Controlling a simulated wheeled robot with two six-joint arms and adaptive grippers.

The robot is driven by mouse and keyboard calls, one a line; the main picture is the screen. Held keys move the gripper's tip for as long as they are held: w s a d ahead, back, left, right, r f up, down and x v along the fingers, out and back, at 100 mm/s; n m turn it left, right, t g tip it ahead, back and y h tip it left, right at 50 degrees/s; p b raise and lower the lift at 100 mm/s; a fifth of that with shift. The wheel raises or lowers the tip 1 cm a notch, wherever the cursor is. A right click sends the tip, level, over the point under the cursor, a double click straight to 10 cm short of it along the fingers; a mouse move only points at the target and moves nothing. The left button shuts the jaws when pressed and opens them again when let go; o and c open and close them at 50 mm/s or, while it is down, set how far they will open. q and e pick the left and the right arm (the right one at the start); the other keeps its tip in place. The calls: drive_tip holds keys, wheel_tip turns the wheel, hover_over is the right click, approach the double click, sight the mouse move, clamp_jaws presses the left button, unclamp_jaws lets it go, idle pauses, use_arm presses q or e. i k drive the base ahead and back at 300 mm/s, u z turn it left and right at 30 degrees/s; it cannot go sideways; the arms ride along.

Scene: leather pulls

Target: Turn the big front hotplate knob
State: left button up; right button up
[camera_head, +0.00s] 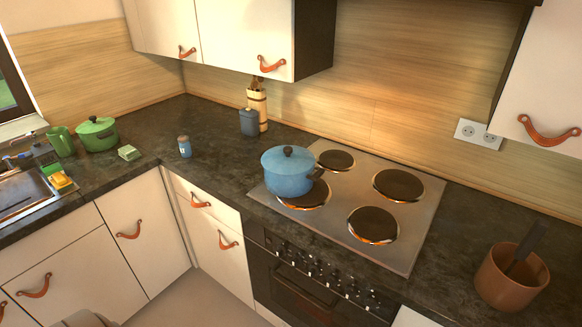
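The cooktop (345,205) is a steel plate with several dark round hotplates. The front right hotplate (373,225) is bare and looks large. The front left hotplate (305,197) is partly hidden under a blue lidded pot (287,174). A row of small knobs (320,271) runs along the black oven front below the counter edge. The knobs are too small to read their markings or tell which one belongs to which hotplate. Neither of my grippers can be made out in the view.
A brown pot (505,283) with a dark utensil stands on the counter at right. A blue-topped shaker (185,146), dark canister (249,122) and green pot (96,133) stand farther left. A rounded grey shape (86,319) shows at the bottom edge. Floor before the oven is clear.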

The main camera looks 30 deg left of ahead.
sight(314, 270)
drive_tip(key=z, duration=0.65)
drive_tip(key=i, duration=0.6)
drive_tip(key=u, duration=1.7)
drive_tip(key=i, duration=0.45)
drive_tip(key=z, duration=0.05)
drive_tip(key=k, duration=0.25)
drive_tip(key=z, duration=0.1)
